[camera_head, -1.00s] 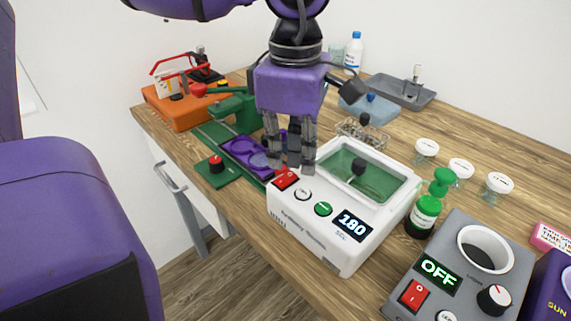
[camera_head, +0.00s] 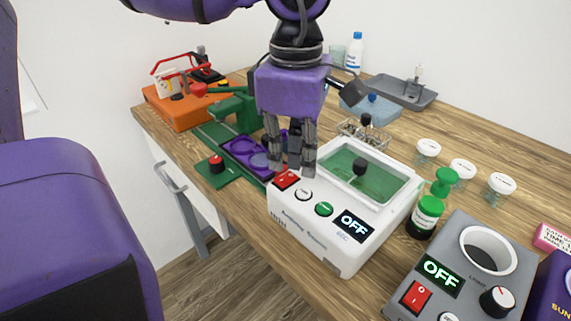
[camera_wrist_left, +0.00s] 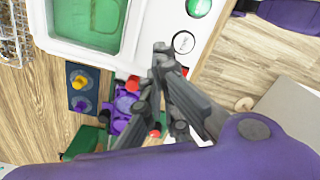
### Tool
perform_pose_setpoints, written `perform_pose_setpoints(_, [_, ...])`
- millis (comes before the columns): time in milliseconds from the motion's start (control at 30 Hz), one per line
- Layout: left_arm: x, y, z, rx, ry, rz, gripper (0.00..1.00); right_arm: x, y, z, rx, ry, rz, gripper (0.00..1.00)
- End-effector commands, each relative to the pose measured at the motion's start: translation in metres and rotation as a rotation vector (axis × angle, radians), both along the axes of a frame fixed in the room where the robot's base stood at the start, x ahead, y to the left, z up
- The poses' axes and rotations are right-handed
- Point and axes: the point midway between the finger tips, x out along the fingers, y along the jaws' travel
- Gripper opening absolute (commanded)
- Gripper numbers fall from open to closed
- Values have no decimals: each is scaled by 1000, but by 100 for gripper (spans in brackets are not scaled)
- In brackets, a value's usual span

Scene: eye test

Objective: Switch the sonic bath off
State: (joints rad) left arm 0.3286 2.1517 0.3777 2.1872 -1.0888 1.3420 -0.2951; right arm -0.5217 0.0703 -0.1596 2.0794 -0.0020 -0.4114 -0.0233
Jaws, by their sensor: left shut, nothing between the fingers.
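The sonic bath (camera_head: 301,228) is a white box with a green-tinted tank on top, standing at the table's front edge. Its display (camera_head: 353,226) reads OFF. On its panel are a red rocker switch (camera_head: 287,180), a white button (camera_head: 304,195) and a green button (camera_head: 323,209). My left gripper (camera_head: 293,172) is shut and empty, its fingertips just above the red switch; I cannot tell whether they touch it. In the left wrist view the fingers (camera_wrist_left: 161,58) hide most of the switch, and the white button (camera_wrist_left: 183,42) shows beside them. My right gripper is out of view.
A grey device (camera_head: 465,254) with its own OFF display and red switch stands to the right. A green-capped bottle (camera_head: 426,217) and white-lidded jars (camera_head: 463,168) stand near the bath. A purple and green fixture (camera_head: 240,150) and an orange device (camera_head: 190,105) are to the left.

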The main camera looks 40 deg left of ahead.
Motion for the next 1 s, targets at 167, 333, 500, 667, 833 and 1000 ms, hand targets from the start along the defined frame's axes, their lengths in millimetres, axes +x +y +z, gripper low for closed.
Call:
perform_pose_setpoints(167, [0, 0, 17, 0, -3, 1, 0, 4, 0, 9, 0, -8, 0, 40])
perform_pose_setpoints(333, [0, 0, 31, 1, -3, 0, 0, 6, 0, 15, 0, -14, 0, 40])
perform_pose_setpoints(500, [1, 0, 45, 1, -4, -1, 0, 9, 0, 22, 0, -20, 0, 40])
perform_pose_setpoints(667, [0, 0, 57, 0, -3, 1, 0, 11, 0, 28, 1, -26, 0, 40])
perform_pose_setpoints(833, [0, 0, 64, 1, -2, 0, 0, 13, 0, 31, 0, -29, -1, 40])
perform_pose_setpoints(1000, [0, 0, 64, 0, -1, 0, 0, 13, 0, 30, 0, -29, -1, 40])
